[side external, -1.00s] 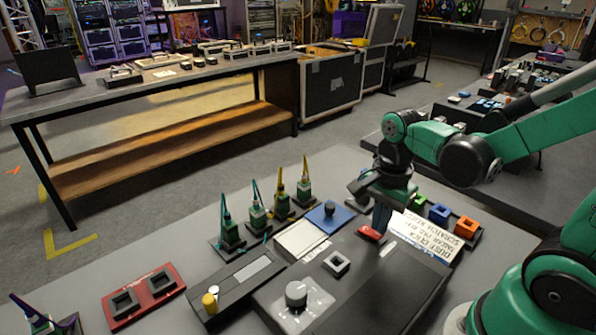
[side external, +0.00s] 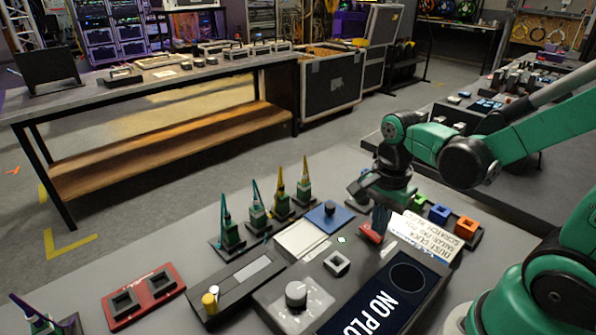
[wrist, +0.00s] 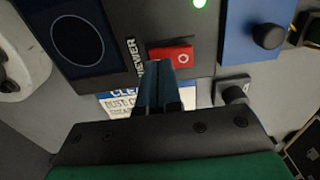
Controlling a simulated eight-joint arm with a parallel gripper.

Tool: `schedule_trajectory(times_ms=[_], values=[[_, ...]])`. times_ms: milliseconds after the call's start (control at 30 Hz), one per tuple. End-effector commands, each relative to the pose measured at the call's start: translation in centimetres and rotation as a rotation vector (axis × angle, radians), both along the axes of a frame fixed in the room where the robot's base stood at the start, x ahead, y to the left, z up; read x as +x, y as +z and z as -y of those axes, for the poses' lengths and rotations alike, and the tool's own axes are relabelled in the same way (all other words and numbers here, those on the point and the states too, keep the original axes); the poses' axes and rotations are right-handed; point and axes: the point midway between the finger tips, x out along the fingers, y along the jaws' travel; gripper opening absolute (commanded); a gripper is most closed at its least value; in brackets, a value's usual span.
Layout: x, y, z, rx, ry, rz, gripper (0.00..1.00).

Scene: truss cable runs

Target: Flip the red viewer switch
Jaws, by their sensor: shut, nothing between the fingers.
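The red viewer switch (side external: 369,235) is a rocker on the dark console (side external: 268,297). In the wrist view the switch (wrist: 181,56) shows a white circle mark on its right part, with the word VIEWER beside it. My gripper (side external: 379,228) is shut and empty, pointing down at the switch. In the wrist view its fingertips (wrist: 164,72) overlap the switch's lower left part; whether they touch it I cannot tell. The console screen (side external: 400,300) is lit dark blue with white letters and a circle. A small green light (side external: 341,239) glows near the switch.
Several upright coloured cable plugs stand to the left. A red double-socket block (side external: 143,297) lies at front left.

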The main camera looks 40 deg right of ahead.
Motion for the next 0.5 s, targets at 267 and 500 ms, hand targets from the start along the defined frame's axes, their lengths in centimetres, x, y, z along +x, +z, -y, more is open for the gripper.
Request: schedule_trajectory(times_ms=[267,500], values=[[0.0,2.5,0.0,0.0,0.0,0.0,0.0],[0.0,4.7,0.0,0.0,0.0,0.0,0.0]])
